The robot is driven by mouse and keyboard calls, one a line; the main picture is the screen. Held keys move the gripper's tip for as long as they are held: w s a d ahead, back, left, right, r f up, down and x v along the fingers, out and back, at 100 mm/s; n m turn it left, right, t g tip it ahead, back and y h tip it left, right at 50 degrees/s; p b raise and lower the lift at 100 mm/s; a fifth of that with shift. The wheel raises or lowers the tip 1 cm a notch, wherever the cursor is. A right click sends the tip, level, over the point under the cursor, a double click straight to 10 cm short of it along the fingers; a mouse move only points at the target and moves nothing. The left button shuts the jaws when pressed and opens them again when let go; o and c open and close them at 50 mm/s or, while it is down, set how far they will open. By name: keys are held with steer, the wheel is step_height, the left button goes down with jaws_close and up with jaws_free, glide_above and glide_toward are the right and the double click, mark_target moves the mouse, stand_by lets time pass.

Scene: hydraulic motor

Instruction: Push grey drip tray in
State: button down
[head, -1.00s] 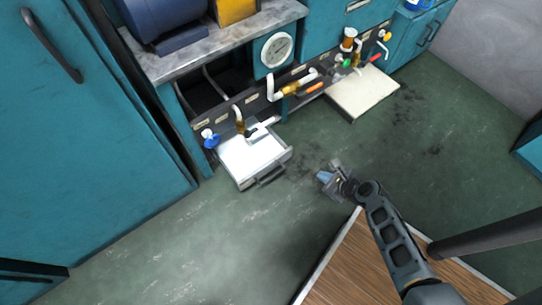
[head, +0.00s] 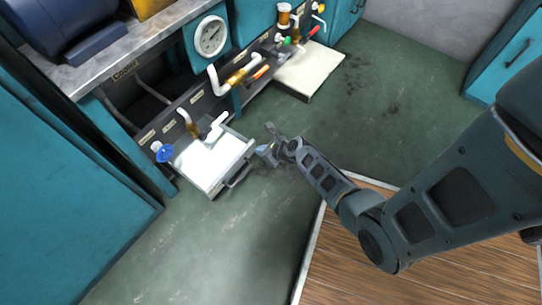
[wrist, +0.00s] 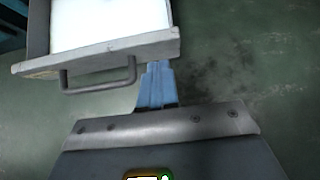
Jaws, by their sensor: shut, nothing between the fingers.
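The grey drip tray (head: 236,169) sticks out from the base of the teal cabinet in the head view. It has a grey metal rim, a white inside and a bar handle on its front. My gripper (head: 264,148) is shut and empty, close to the tray's front right corner. In the wrist view the tray's front panel (wrist: 95,57) and handle (wrist: 98,85) are at upper left. The blue fingertips of my gripper (wrist: 157,75) lie at the panel's right end. I cannot tell whether they touch it.
A second, cream tray (head: 312,72) sticks out farther right. White and brass pipes (head: 235,78), a blue valve (head: 164,153) and a gauge (head: 210,36) line the cabinet front. The green floor (head: 225,235) before the tray is clear.

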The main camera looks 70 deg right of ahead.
steer(key=shift+w+d, duration=0.15)
steer(key=shift+w, duration=0.35)
steer(key=shift+w+d, duration=0.15)
steer(key=shift+w, duration=0.35)
steer(key=w+d, duration=0.1)
steer(key=w, duration=0.3)
steer(key=w+d, duration=0.1)
steer(key=w, duration=0.3)
steer(key=w+d, duration=0.1)
steer(key=w, duration=0.3)
steer(key=shift+w+d, duration=0.3)
steer(key=shift+w, duration=0.1)
steer(key=shift+s, duration=0.1)
